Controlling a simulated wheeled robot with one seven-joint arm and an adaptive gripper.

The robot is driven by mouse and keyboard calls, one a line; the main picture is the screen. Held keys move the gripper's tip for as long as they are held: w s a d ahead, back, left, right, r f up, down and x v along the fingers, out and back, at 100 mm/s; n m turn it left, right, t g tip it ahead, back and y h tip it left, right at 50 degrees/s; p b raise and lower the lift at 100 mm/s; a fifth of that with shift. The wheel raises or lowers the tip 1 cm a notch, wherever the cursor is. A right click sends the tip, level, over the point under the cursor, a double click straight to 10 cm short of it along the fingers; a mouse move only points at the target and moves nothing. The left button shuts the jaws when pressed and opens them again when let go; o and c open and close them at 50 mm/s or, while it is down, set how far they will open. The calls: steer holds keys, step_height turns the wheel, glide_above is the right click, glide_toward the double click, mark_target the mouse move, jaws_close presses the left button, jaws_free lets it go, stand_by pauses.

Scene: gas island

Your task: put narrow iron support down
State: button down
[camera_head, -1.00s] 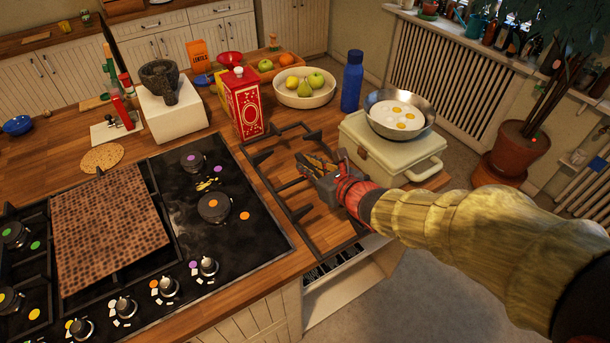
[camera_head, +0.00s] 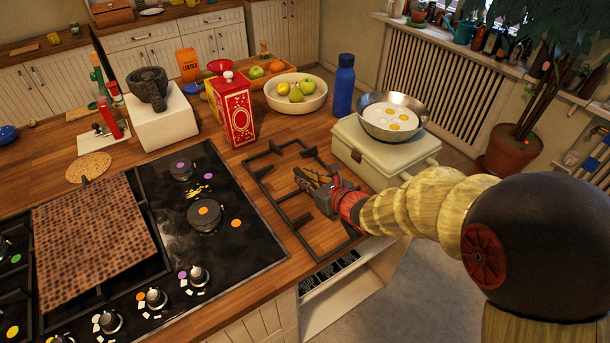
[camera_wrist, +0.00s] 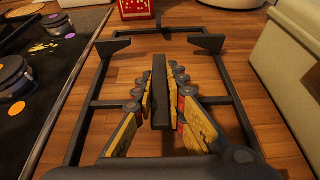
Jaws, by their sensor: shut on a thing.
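The narrow iron support (camera_head: 280,213) is a black open frame of bars with a crossbar and upturned prongs. It lies level at the wooden counter, right of the cooktop (camera_head: 215,240); I cannot tell whether it touches the wood fully. My gripper (camera_head: 304,179) is shut on its middle bar from the front right. In the wrist view, the yellow and grey fingers of my gripper (camera_wrist: 160,85) sit on both sides of that bar, and the support's frame (camera_wrist: 88,105) spreads around them. The bar's underside is hidden.
A cream box (camera_head: 365,160) with a pan of eggs (camera_head: 392,112) stands close to the right. A red carton (camera_head: 234,110), fruit bowl (camera_head: 296,95) and blue bottle (camera_head: 343,85) stand behind. A perforated brown sheet (camera_head: 90,235) covers the cooktop's left. An open drawer (camera_head: 345,290) is below the counter edge.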

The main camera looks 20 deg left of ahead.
steer(key=shift+w+r, duration=0.1)
steer(key=shift+r, duration=0.05)
steer(key=c, duration=2.3)
jaws_free()
steer(key=shift+f, duration=0.25)
steer(key=o, duration=0.4)
steer(key=shift+o, duration=0.4)
steer(key=shift+r, duration=0.2)
steer(key=shift+s+d+r, duration=0.15)
steer(key=shift+s+d, duration=0.1)
steer(key=p+v, duration=0.3)
steer(key=v, duration=0.8)
steer(key=shift+s+d, duration=0.15)
steer(key=shift+s, duration=0.05)
